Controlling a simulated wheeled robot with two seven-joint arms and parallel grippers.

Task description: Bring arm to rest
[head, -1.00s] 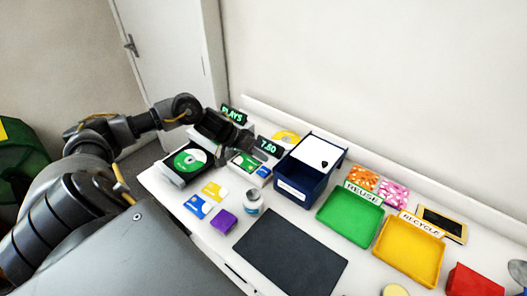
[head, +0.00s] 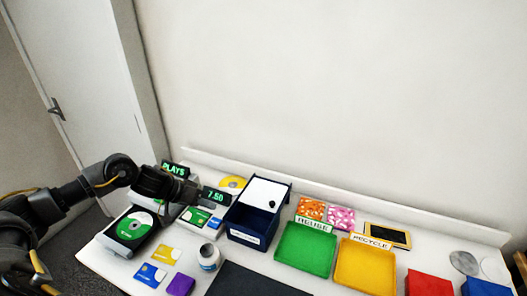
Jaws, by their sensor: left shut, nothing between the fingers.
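My left arm comes in from the left. Its gripper (head: 190,195) is shut and empty, above the card terminal (head: 200,217) at the left part of the white table (head: 110,262). The gripper's tips lie close to the display reading 7.50 (head: 215,197) in the picture; I cannot tell whether they touch. A disc player with a green disc (head: 133,226) stands left of and below the gripper. My right gripper is not in view.
A dark blue box (head: 250,222) with a white lid stands right of the gripper. A green REUSE tray (head: 306,248) and a yellow RECYCLE tray (head: 365,266) are further right. Cards (head: 166,254), a purple block (head: 180,285) and a jar (head: 208,257) stand in front. A dark mat (head: 250,281) is at the front.

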